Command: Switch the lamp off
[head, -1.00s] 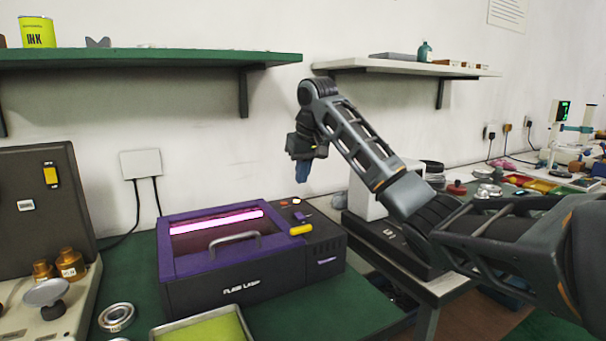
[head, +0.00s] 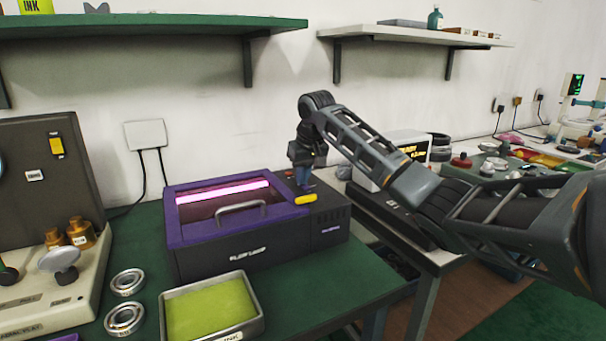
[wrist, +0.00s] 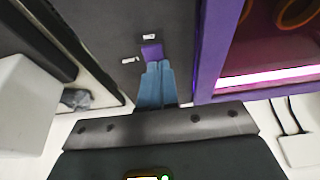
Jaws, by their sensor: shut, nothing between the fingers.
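The lamp is a dark box with a purple frame (head: 176,232) and a glowing pink tube (head: 225,191) behind its window. The tube also shows lit in the wrist view (wrist: 268,76). The box has a grey handle (head: 240,207) and a yellow grip (head: 305,199). My gripper (head: 303,184) is shut and empty, pointing down over the panel at the lamp's right side. In the wrist view its blue fingertips (wrist: 155,66) are at a small purple square (wrist: 152,51) on the dark panel between white labels. I cannot tell whether they touch it. The gripper hides part of the panel.
A metal tray with a yellow-green pad (head: 210,308) and two bearing rings (head: 126,282) lie in front of the lamp. A beige machine (head: 40,300) stands at left. A white-and-black device (head: 410,143) stands right of the lamp, behind my arm. Shelves hang above.

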